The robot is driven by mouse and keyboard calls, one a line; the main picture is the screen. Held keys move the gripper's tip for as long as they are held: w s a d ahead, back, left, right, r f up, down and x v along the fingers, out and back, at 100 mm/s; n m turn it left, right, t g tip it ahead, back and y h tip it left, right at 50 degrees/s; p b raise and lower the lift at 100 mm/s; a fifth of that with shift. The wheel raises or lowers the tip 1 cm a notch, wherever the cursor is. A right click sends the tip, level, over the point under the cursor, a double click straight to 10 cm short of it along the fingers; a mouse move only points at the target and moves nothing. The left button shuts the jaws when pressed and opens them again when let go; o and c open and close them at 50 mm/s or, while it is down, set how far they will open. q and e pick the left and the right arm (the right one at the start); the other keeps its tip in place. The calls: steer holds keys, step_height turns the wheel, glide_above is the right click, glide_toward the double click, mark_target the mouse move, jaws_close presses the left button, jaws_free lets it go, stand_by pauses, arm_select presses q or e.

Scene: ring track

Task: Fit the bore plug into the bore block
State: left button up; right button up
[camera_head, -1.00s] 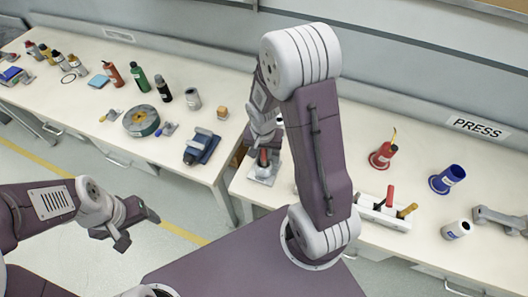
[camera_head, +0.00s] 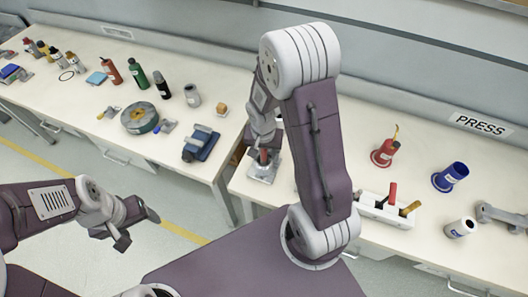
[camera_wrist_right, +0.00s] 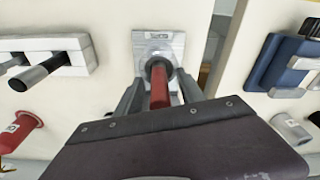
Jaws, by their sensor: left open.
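The bore block (camera_wrist_right: 178,42) is a pale metal plate with a round clear-grey boss; it also shows on the right bench in the head view (camera_head: 262,174). The bore plug (camera_wrist_right: 160,92) has a red handle and a dark collar. It stands at the boss, and its lower end is hidden, so I cannot tell how deep it sits. My right gripper (camera_wrist_right: 161,76) is open around the plug, with a finger on each side and gaps beside the handle. In the head view, the plug (camera_head: 264,157) is partly covered by the fingers. My left gripper (camera_head: 138,229) is open and empty above the floor.
A white holder (camera_head: 385,213) with red and yellow handles stands right of my right arm. Red (camera_head: 385,152) and blue (camera_head: 450,177) containers stand behind it. A blue clamp-like tool (camera_head: 201,143) lies on the left bench. A gap separates the benches.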

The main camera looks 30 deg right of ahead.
steer(key=r, duration=0.6)
steer(key=s+r+p, duration=0.1)
steer(key=r, duration=0.2)
steer(key=shift+a, duration=0.3)
